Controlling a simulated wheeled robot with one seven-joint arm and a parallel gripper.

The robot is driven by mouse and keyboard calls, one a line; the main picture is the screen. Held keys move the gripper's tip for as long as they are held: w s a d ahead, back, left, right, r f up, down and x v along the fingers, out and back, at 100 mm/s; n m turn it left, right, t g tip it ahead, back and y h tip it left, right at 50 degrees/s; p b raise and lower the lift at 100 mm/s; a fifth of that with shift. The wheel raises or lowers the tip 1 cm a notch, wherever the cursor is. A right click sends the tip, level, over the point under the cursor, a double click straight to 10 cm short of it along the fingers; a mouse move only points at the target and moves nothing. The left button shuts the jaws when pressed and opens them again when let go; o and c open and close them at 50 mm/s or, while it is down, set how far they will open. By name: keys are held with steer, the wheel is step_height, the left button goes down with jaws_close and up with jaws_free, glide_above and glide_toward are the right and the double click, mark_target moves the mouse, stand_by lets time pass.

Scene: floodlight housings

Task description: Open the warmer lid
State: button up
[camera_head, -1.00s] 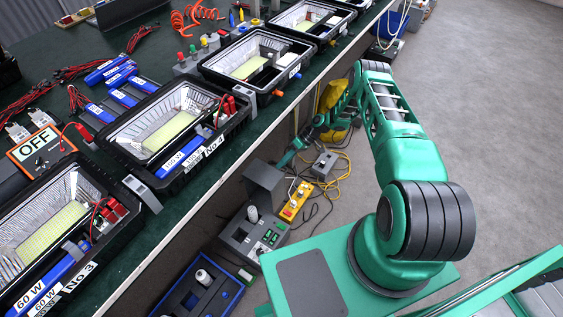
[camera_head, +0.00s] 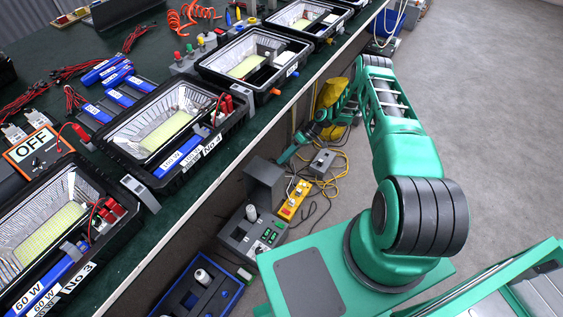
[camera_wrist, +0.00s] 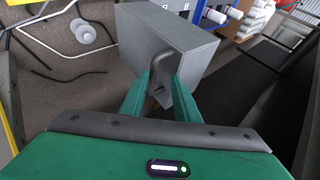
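The warmer (camera_head: 241,238) is a grey box with green displays and a white cylinder, low on the floor side of the bench. Its grey lid (camera_head: 264,181) stands upright at the warmer's far edge. In the wrist view the lid (camera_wrist: 150,35) fills the upper middle, with a dark bent handle (camera_wrist: 172,56) on the face toward me. My gripper (camera_wrist: 163,76) has its two green fingers on either side of the handle, with a gap showing between them. In the head view my gripper (camera_head: 287,156) is small beside the lid. Firm contact with the handle cannot be made out.
A yellow button box (camera_head: 294,200) and a grey box (camera_head: 322,161) with loose cables lie beside the warmer. A blue tray (camera_head: 180,284) is in front of it. The green bench (camera_head: 128,225) with floodlight housings runs along the left. The grey floor at right is clear.

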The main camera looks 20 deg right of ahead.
steer(key=v, duration=0.9)
steer(key=shift+c, duration=0.7)
